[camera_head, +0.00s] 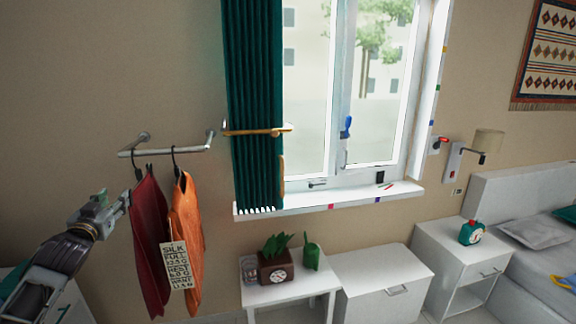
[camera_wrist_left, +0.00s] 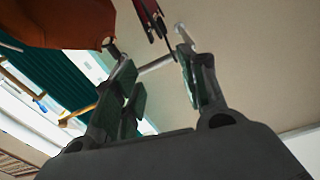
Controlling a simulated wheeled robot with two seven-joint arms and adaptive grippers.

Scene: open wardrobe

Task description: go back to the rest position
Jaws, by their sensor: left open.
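My left gripper (camera_head: 122,200) is at the left of the head view, beside the hanging clothes and below the wall rail (camera_head: 170,151). In the left wrist view its two fingers (camera_wrist_left: 158,85) stand apart with nothing between them that they grip. A dark red garment (camera_head: 150,240) and an orange garment (camera_head: 187,225) hang from black hooks on the rail. Both garments also show near the top of the left wrist view, the orange one (camera_wrist_left: 60,22) at the left and the dark red one (camera_wrist_left: 168,8) beyond the fingers. My right gripper is not in view.
A white side table (camera_head: 290,292) with a plant in a brown box (camera_head: 276,268) stands right of the clothes. A white chest (camera_head: 375,285) and a nightstand (camera_head: 470,250) follow, then the bed (camera_head: 540,265). A green curtain (camera_head: 255,100) hangs by the window.

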